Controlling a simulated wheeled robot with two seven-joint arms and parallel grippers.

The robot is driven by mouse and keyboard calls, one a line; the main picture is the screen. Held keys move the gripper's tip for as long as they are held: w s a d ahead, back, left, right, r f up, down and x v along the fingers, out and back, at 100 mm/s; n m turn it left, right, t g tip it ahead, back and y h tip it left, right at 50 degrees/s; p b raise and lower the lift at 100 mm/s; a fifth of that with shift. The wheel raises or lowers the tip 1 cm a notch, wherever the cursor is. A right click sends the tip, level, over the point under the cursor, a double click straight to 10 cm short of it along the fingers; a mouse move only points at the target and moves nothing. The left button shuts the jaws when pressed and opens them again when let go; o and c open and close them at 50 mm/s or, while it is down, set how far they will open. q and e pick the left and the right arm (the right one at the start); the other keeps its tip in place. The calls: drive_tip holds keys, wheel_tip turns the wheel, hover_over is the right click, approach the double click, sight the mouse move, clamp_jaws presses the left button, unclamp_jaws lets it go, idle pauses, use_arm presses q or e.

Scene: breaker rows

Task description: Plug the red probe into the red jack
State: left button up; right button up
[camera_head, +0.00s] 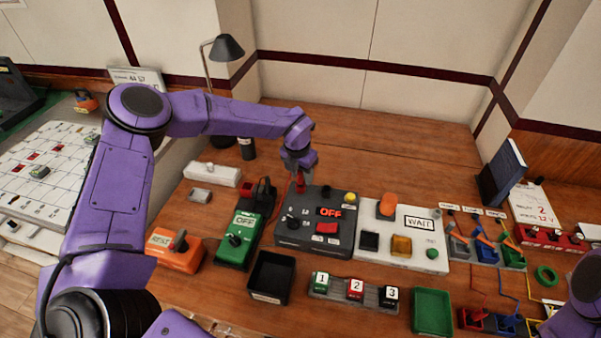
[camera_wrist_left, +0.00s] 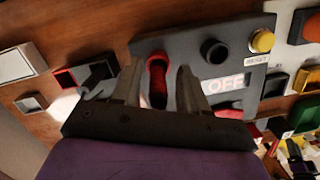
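The red probe (camera_wrist_left: 158,88) is upright at the back left corner of the dark grey meter box (camera_head: 287,240), where it also shows below my gripper in the head view (camera_head: 299,183). Its lower end is at the red jack's place; the jack itself is mostly covered, and I cannot tell how deep the probe sits. My left gripper (camera_wrist_left: 161,72) is around the probe, one finger on each side, with a visible gap to the right finger, so it looks open. It also shows in the head view (camera_head: 298,167). My right gripper is out of view; only part of that arm shows.
A black jack (camera_wrist_left: 215,52) and a yellow button (camera_wrist_left: 262,41) stand beside the probe. The green box (camera_head: 238,240) is left of the meter, with a black probe (camera_head: 263,186) and an empty red holder (camera_wrist_left: 66,78). A white WAIT panel (camera_head: 420,258) is to the right.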

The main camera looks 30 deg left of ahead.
use_arm(q)
drive_tip(key=shift+r, duration=0.3)
wheel_tip(320, 180, up, 11)
drive_tip(key=s+b, duration=0.1)
drive_tip(key=b, duration=0.1)
drive_tip(key=shift+s+a+r, duration=0.15)
drive_tip(key=shift+s+r, duration=0.05)
drive_tip(key=shift+s, duration=0.2)
